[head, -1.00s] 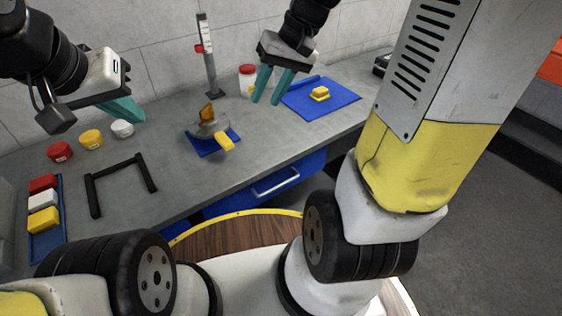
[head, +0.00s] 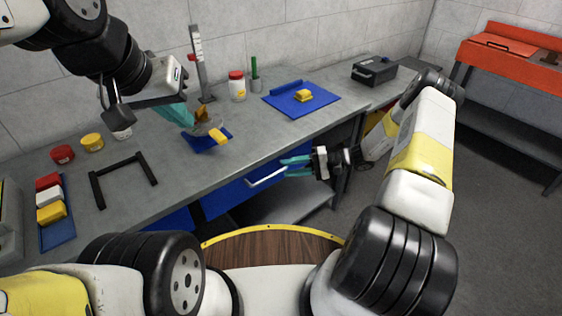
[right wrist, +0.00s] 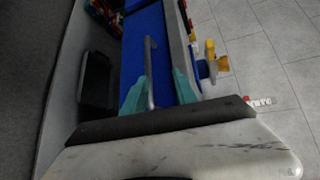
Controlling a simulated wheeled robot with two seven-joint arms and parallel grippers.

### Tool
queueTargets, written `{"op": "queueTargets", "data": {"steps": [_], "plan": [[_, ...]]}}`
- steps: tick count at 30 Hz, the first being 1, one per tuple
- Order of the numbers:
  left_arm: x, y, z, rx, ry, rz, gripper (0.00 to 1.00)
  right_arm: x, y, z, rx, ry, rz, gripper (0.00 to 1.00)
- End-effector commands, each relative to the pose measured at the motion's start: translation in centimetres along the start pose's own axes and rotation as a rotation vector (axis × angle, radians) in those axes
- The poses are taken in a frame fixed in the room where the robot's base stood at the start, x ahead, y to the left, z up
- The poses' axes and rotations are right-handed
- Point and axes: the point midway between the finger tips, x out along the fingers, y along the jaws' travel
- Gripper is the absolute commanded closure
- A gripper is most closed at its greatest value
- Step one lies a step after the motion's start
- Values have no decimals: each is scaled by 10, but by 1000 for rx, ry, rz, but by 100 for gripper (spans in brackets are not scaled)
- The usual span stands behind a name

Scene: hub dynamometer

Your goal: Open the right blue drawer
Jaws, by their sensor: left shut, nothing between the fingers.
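The right blue drawer (head: 228,198) sits under the grey workbench, with a pale bar handle (head: 266,177) on its front. It looks closed. My right gripper (head: 296,166) is at the right end of the handle, with its teal fingers apart. In the right wrist view, the handle (right wrist: 150,65) lies between the open fingers (right wrist: 160,90), nearer the left one; I cannot tell whether they touch. My left gripper (head: 177,114) is shut and empty above the bench, near a small blue tray (head: 205,146).
Part of another blue front (head: 172,221) shows further left. On the bench are a black frame (head: 122,180), a blue mat (head: 290,102), a red-lidded jar (head: 237,86), a stand (head: 200,65) and a black box (head: 374,71). Floor is open at the right.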

Motion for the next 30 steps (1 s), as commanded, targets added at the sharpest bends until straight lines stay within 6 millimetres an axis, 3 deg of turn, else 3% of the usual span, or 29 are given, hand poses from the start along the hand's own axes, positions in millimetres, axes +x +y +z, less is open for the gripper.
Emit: {"op": "queueTargets", "data": {"steps": [3, 6, 21, 30], "plan": [[0, 0, 0, 0, 0, 0, 100, 6, 19, -4, 16, 33, -55, 66], [0, 0, 0, 0, 0, 0, 100, 8, 24, -6, 19, 47, -73, 66], [0, 0, 0, 0, 0, 0, 100, 75, 20, -8, 19, 46, -73, 66], [0, 0, 0, 0, 0, 0, 100, 85, 20, -9, 19, 49, -73, 66]]}}
